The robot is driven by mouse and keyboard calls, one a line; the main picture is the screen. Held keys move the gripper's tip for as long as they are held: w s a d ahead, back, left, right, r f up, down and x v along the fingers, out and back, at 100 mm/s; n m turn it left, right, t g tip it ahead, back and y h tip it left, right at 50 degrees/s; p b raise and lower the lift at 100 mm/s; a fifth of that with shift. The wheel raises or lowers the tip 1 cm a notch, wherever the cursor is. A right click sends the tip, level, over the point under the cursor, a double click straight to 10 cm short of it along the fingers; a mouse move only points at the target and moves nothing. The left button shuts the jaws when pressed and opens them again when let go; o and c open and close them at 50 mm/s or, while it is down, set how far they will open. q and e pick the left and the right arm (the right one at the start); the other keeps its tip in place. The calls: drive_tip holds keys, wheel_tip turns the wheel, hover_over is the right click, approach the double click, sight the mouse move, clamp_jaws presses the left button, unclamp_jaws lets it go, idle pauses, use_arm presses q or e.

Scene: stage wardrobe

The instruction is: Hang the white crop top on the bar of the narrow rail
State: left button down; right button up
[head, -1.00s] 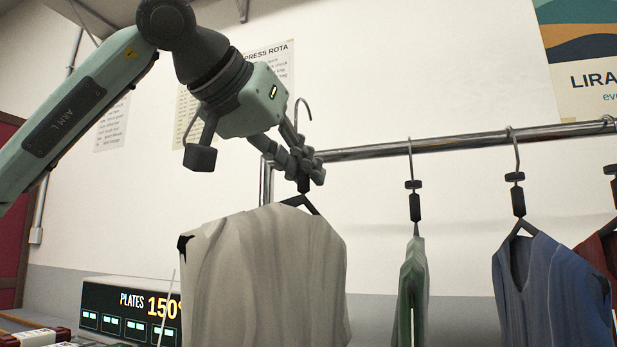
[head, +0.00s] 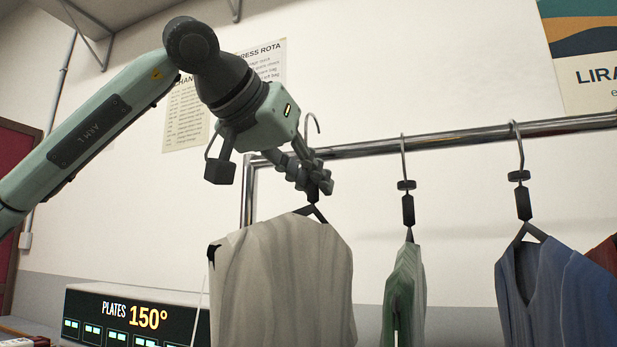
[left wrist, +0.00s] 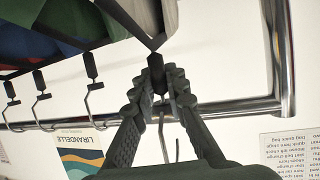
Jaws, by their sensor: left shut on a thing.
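The white crop top (head: 285,285) hangs from a black hanger with a metal hook (head: 312,124). My left gripper (head: 318,180) is shut on the hanger's dark neck, just below the hook; this grip also shows in the left wrist view (left wrist: 160,92). The narrow rail's bar (head: 450,138) runs to the right from its left upright (head: 247,195). In the head view the hook's top stands above the bar's line, near its left end. I cannot tell whether the hook is over the bar or in front of it. My right gripper is out of view.
A green garment (head: 405,295) and a blue garment (head: 550,290) hang on the bar to the right, with a red one (head: 604,254) at the edge. Free bar lies between my gripper and the green garment. A lit "PLATES 150°" unit (head: 135,318) stands lower left.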

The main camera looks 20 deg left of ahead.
use_arm(q)
drive_tip(key=shift+w, duration=1.55)
drive_tip(key=shift+w+d, duration=0.1)
drive_tip(key=shift+w, duration=0.55)
drive_tip(key=shift+f, duration=0.3)
drive_tip(key=shift+f+b, duration=0.3)
drive_tip(key=shift+b, duration=0.05)
drive_tip(key=shift+f, duration=0.45)
drive_tip(key=shift+f+b, duration=0.2)
drive_tip(key=shift+b, duration=0.2)
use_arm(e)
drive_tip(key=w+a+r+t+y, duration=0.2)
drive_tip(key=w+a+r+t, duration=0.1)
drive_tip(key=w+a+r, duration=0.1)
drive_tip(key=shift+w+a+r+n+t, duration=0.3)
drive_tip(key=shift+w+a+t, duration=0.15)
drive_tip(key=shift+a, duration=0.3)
